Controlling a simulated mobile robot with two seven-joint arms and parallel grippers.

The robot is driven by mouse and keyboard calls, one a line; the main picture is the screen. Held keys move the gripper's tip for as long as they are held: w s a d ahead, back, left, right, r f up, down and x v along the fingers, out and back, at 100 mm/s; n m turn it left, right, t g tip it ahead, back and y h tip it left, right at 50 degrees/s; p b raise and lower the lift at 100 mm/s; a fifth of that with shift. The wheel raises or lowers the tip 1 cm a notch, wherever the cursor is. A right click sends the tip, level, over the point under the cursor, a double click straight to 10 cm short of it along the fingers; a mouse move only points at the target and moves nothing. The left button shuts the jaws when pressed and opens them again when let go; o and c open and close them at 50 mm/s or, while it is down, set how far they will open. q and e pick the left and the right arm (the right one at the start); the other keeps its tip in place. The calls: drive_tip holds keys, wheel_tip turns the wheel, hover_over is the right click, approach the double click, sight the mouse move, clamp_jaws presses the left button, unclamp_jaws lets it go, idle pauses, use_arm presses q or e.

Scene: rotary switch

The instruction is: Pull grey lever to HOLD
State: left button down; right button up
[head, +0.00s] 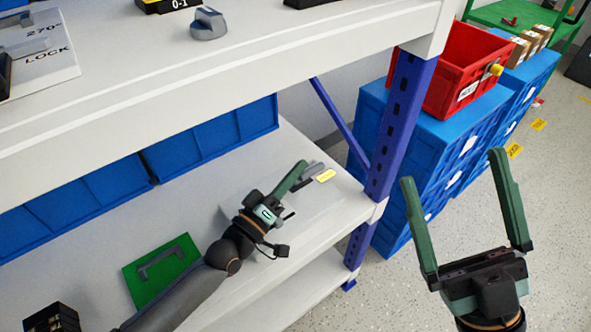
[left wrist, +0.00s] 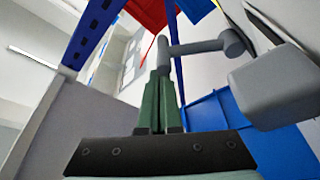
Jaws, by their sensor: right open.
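The grey lever (head: 314,169) sits on the lower white shelf near its right end, beside a small yellow label (head: 326,176) too small to read. In the left wrist view the lever (left wrist: 200,46) runs from a round pivot at the right to a short upright handle at the left. My left gripper (head: 303,167) reaches over the shelf to the lever. Its fingers (left wrist: 161,76) are close together around the end of the handle, which partly hides between the tips. My right gripper (head: 452,168) is open and empty, over the floor at the right.
A green plate (head: 140,290) with a grey handle lies on the lower shelf. The upper shelf edge (head: 250,85) and blue post (head: 400,120) stand close to my left arm. Blue crates (head: 450,135) and a red bin (head: 450,60) stand behind.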

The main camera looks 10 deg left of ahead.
use_arm(q)
drive_tip(key=p+v, duration=0.2)
drive_tip(key=v, duration=1)
drive_tip(key=shift+s+f, duration=0.15)
